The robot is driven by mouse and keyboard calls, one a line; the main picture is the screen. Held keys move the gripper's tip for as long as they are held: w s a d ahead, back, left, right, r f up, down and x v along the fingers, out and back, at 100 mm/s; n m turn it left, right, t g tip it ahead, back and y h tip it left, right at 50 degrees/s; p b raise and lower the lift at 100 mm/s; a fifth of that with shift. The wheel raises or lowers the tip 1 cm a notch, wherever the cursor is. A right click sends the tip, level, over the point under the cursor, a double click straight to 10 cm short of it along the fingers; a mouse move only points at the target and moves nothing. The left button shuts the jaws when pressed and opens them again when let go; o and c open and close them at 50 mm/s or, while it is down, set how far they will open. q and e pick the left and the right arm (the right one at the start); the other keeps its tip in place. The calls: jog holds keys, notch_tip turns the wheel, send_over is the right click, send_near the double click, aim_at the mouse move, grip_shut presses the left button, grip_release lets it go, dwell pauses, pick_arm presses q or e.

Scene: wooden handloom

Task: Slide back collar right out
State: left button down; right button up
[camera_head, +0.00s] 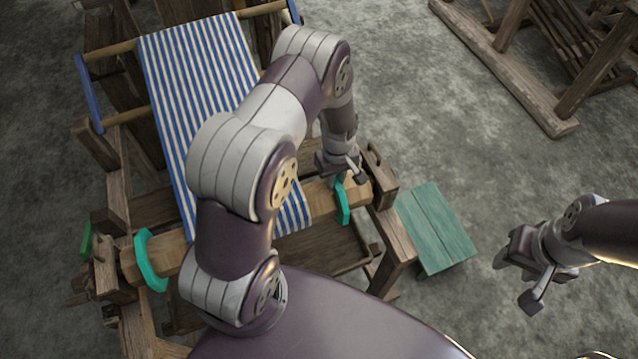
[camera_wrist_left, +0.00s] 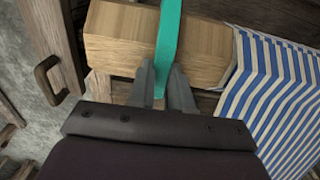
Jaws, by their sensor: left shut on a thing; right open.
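The right collar (camera_head: 343,204) is a teal ring around the light wooden beam (camera_head: 322,197), near the beam's right end and apart from the striped cloth. My left gripper (camera_head: 342,180) reaches down to it and is shut on its rim. In the left wrist view the teal collar (camera_wrist_left: 165,45) runs down between the two fingers of my left gripper (camera_wrist_left: 162,88). A second teal collar (camera_head: 150,262) sits around the beam near its left end. My right gripper (camera_head: 517,283) is open and empty, out over the floor at the right.
Blue and white striped cloth (camera_head: 190,90) runs down over the beam. A wooden post (camera_head: 381,172) of the loom stands just beyond the beam's right end. A green board (camera_head: 436,228) lies right of the loom. Other wooden frames (camera_head: 520,70) stand at the upper right.

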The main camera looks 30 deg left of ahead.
aim_at(348, 180)
pick_arm(q)
jog(key=shift+w+d+f+b, duration=0.1)
jog(key=shift+w+d+b, duration=0.2)
jog(key=shift+w+d, duration=0.8)
jog(key=shift+w, duration=0.2)
jog(key=shift+a+r, duration=0.15)
jog(key=shift+r, duration=0.05)
jog(key=c, duration=1.1)
grip_release()
jog(key=shift+w, duration=0.1)
jog(key=shift+o, duration=0.3)
jog(key=shift+d, duration=0.2)
notch_tip(348, 180, up, 13)
jog(key=b, duration=0.2)
jog(key=shift+f, duration=0.2)
